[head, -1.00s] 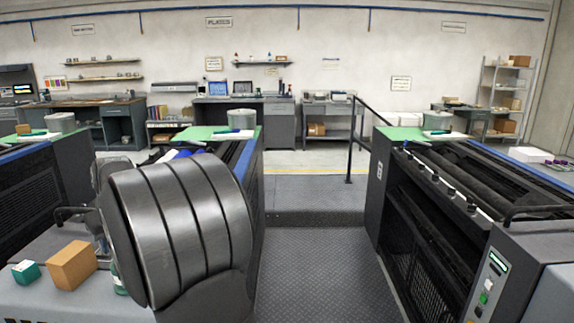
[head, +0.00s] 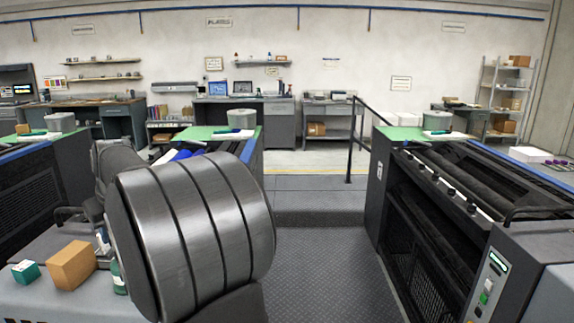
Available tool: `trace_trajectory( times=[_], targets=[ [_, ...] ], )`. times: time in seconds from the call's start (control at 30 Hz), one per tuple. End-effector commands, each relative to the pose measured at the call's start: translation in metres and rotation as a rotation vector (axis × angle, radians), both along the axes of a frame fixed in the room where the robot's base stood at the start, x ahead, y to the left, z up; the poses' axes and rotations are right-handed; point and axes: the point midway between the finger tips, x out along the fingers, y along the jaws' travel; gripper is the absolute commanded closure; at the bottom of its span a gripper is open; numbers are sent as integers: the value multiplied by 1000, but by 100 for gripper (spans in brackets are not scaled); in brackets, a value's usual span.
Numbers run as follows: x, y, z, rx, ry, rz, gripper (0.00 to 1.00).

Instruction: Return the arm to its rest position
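My arm's large ribbed grey link fills the lower left of the head view and hides much behind it. What looks like my gripper (head: 66,214) shows as a small dark shape at the link's left, above the grey surface with the boxes. It is small and partly hidden, so I cannot tell whether it is open or shut. I see nothing held in it.
An orange-brown box (head: 72,265), a teal box (head: 25,271) and a partly hidden green bottle (head: 118,278) stand on the grey surface (head: 45,304) at lower left. A press unit (head: 425,235) stands at right. The aisle floor (head: 318,265) is clear.

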Motion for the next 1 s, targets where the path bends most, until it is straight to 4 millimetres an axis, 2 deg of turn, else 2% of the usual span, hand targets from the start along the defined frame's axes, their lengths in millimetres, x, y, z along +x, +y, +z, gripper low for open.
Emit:
trace_trajectory(
  times=[0.03, 0.27, 0.4, 1.0],
  targets=[
    [2, 4, -11, -3, 3, 0, 65],
    [12, 19, -53, -3, 3, 0, 65],
    [13, 18, -21, 4, -4, 0, 65],
    [13, 18, 98, 2, -2, 0, 65]
  ],
)
